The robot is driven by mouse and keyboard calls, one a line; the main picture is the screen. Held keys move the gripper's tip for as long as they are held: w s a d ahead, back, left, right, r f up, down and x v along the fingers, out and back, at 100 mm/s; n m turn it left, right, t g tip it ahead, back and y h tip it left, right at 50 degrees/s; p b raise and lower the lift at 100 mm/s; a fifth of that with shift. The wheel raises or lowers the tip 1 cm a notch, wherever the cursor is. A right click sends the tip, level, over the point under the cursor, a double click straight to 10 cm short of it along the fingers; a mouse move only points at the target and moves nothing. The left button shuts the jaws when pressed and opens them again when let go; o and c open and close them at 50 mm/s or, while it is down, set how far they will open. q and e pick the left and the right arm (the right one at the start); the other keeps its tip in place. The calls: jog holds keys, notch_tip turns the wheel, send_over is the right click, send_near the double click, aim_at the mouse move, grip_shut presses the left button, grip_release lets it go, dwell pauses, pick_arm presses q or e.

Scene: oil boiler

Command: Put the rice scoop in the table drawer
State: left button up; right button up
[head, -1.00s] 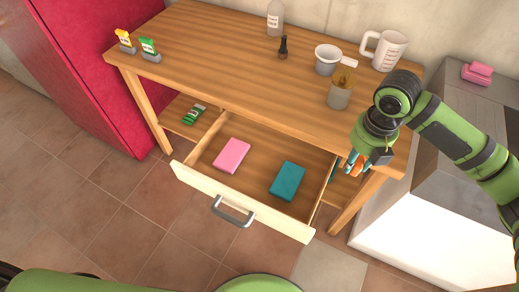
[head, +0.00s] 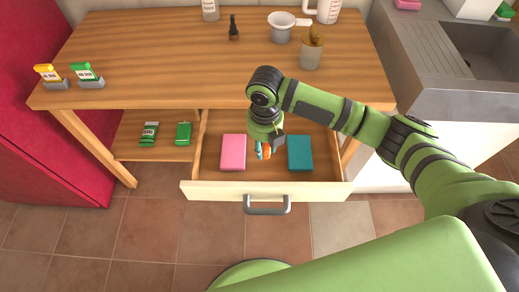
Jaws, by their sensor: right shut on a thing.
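The table drawer (head: 212,189) is pulled open below the wooden tabletop. A pink block (head: 233,152) and a teal block (head: 300,153) lie in it. My right gripper (head: 263,151) is over the drawer, between the two blocks as seen from above. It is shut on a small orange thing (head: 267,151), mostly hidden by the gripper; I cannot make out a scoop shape. How far it is above the drawer floor is unclear. My left gripper is not in view.
On the tabletop (head: 150,55) stand a utensil jar (head: 311,50), a white pan (head: 282,26), a dark bottle (head: 233,28) and two small packets at the left. A grey sink counter (head: 420,70) is at the right. A red cabinet (head: 45,150) is at the left.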

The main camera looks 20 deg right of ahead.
aim_at(264, 166)
jog(key=f, duration=0.4)
jog(key=shift+d, duration=0.2)
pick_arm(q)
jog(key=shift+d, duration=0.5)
pick_arm(e)
jog(key=shift+a+f, duration=0.1)
jog(key=shift+f, duration=1.75)
jog(key=shift+f, duration=0.1)
jog(key=o, duration=1.1)
jog(key=shift+o, duration=0.2)
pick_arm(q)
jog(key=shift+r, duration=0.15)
pick_arm(e)
notch_tip(264, 166, up, 12)
jog(key=shift+r, duration=0.15)
